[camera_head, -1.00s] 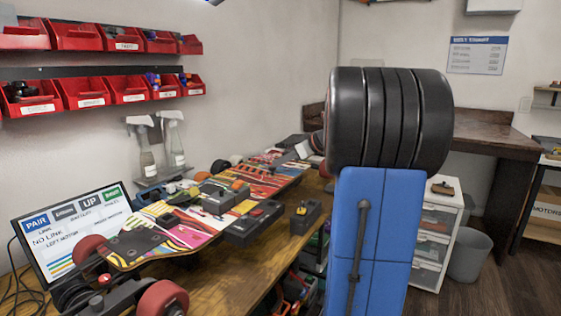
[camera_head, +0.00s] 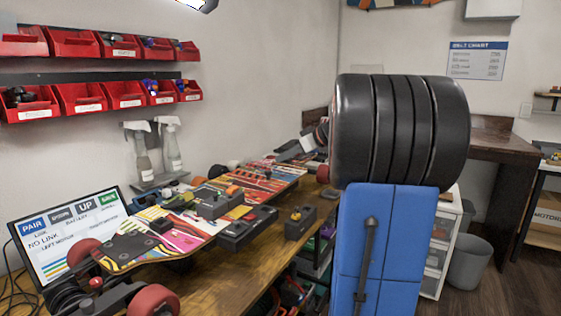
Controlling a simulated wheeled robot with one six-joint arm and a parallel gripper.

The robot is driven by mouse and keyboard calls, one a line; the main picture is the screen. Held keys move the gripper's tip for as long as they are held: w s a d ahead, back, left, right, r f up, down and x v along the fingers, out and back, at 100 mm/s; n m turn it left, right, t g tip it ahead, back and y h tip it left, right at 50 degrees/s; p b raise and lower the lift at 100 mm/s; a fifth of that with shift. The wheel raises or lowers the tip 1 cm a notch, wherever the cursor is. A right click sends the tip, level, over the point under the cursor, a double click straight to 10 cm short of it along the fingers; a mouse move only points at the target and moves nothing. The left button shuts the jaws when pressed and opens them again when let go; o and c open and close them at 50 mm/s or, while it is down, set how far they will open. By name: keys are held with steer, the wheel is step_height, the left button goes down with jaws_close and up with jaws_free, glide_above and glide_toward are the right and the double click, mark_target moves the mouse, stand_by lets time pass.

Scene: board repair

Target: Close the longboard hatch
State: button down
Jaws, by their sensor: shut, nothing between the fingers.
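The longboard (camera_head: 180,238) lies along the workbench, with a multicoloured graphic deck and red wheels at its near end. A dark grey box-like part (camera_head: 217,203) sits at the middle of the deck; I cannot tell for sure if it is the hatch or how far the hatch stands open. My gripper (camera_head: 290,150) shows only in part beyond the board's far end, left of my large black arm joint. It looks shut and empty. It appears apart from the dark part on the deck. My arm hides the rest of the wrist.
Dark boxes (camera_head: 247,229) and (camera_head: 300,222) stand along the bench's right edge. A screen (camera_head: 72,232) reading "NO LINK" stands at left. Spray bottles (camera_head: 172,148) stand behind the board. Red bins (camera_head: 82,98) hang on the wall. A grey bin (camera_head: 468,262) is on the floor.

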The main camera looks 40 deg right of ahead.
steer(key=s+d+r, duration=0.1)
steer(key=s+d, duration=0.1)
steer(key=s, duration=0.4)
steer(key=shift+s+d, duration=0.2)
steer(key=shift+s, duration=0.1)
steer(key=shift+r, duration=0.1)
